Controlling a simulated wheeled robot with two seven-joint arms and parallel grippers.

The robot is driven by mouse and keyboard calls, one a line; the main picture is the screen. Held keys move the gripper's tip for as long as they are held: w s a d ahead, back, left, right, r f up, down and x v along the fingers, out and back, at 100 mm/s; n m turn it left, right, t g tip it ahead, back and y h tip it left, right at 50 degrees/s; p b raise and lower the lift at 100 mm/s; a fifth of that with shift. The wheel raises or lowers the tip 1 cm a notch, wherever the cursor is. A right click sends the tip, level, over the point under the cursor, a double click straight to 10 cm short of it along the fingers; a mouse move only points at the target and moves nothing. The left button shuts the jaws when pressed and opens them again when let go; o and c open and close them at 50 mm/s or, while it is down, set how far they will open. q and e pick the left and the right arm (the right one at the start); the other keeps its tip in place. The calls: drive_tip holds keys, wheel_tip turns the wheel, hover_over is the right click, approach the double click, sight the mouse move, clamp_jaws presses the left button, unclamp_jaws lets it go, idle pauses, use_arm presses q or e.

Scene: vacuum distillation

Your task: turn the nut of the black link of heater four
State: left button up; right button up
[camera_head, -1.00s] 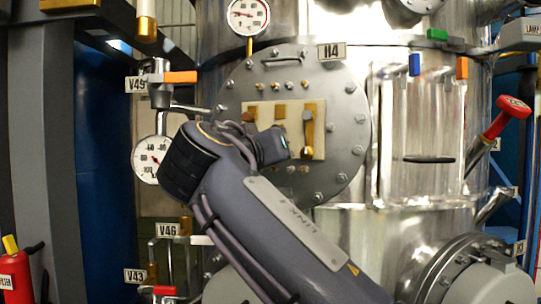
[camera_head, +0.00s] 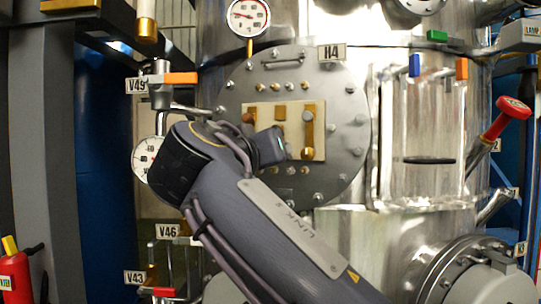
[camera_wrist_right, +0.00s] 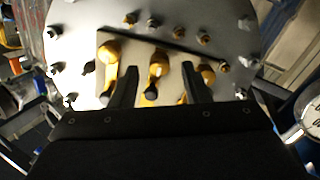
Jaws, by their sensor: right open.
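The heater four cover (camera_head: 345,100) is a round bolted steel flange with an H4 plate (camera_head: 331,53) at its top right. A cream panel (camera_head: 262,107) on it carries brass links and nuts, including a tall brass link (camera_head: 309,125) at its right; the wrist shows part of the left side covered. In the right wrist view my right gripper (camera_wrist_right: 160,88) is open, with its two dark fingers either side of a brass post (camera_wrist_right: 157,62) with a dark end. Contact cannot be told. I cannot tell which link is the black one. My left gripper is not in view.
A gauge (camera_head: 147,157) and the orange-handled valve V49 (camera_head: 180,78) are left of the flange. A red-handled valve (camera_head: 513,108) sticks out at the right. Bolts (camera_head: 350,87) ring the flange. A second flange (camera_head: 455,265) is at the lower right.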

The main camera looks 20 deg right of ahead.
drive_tip(key=v, duration=0.6)
drive_tip(key=shift+s+a+b, duration=0.2)
drive_tip(key=shift+b, duration=0.1)
drive_tip(key=w+d+f+n+g+y, duration=0.3)
drive_tip(key=w+d+f+y, duration=0.15)
drive_tip(key=d+f, duration=0.65)
drive_tip(key=s+d+f+n+g+y, duration=0.1)
drive_tip(key=s+d+f+g+y, duration=0.15)
drive_tip(key=f, duration=0.55)
drive_tip(key=s+d+f+n+g+y, duration=0.1)
drive_tip(key=s+d+f, duration=0.2)
drive_tip(key=f, duration=0.6)
drive_tip(key=s+a+f+m+g+y, duration=0.1)
drive_tip(key=s+a+f+y, duration=0.15)
drive_tip(key=s+f, duration=0.8)
drive_tip(key=s+a+f+m+g+y, duration=0.1)
drive_tip(key=s+a+f+m+y, duration=0.15)
drive_tip(key=s+f, duration=0.75)
wheel_tip(320, 180, up, 7)
drive_tip(key=y+p, duration=0.1)
drive_tip(key=p, duration=0.8)
drive_tip(key=shift+w+a, duration=0.2)
drive_tip(key=shift+w, duration=0.05)
